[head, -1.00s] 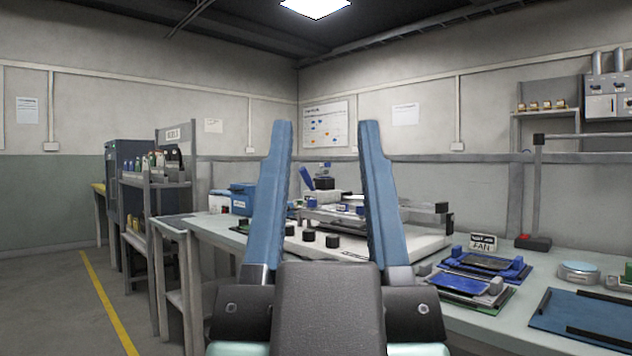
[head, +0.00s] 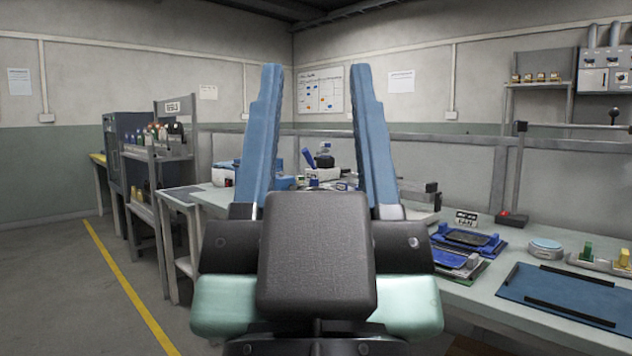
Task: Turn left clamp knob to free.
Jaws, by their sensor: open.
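My gripper (head: 316,85) stands in the middle of the head view with its two blue fingers pointing up and spread apart. It is open, with nothing between the fingers. Behind it on the long workbench (head: 505,285) is a fixture with a grey bar and a black end block (head: 431,188), mostly hidden by my gripper. No clamp knob can be made out; the left one may be hidden behind my gripper.
Blue boards (head: 465,240) lie on the bench right of my gripper, near a FAN sign (head: 466,219). A blue mat (head: 570,290) and a round tin (head: 545,249) are further right. A shelf rack (head: 160,150) stands left. The floor at left is clear.

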